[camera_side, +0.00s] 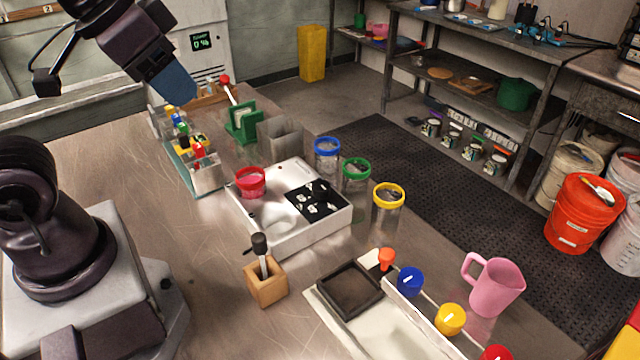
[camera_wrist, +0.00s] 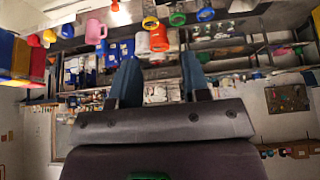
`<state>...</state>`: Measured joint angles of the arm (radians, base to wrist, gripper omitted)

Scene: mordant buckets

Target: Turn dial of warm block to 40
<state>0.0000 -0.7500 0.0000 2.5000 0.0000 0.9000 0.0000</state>
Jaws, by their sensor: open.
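A pale block with a dark square plate (camera_side: 350,288) stands at the front right of the table in the side view. A row of knobs runs along its right side: a blue knob (camera_side: 410,281), a yellow knob (camera_side: 450,319) and a red knob (camera_side: 497,353) at the bottom edge. The blue and yellow knobs carry white pointer marks. I cannot read any scale or tell which knob belongs to the warm block. My gripper (camera_side: 178,88) is raised at the back left, far from the knobs. In the wrist view its blue fingers (camera_wrist: 160,80) are apart with nothing between them.
A white tray (camera_side: 290,238) with a red-rimmed jar stands mid-table, near blue-, green- and yellow-rimmed jars (camera_side: 388,205). A wooden holder (camera_side: 266,282) with a dark-handled tool stands left of the plate. A pink jug (camera_side: 493,285) stands right of the knobs.

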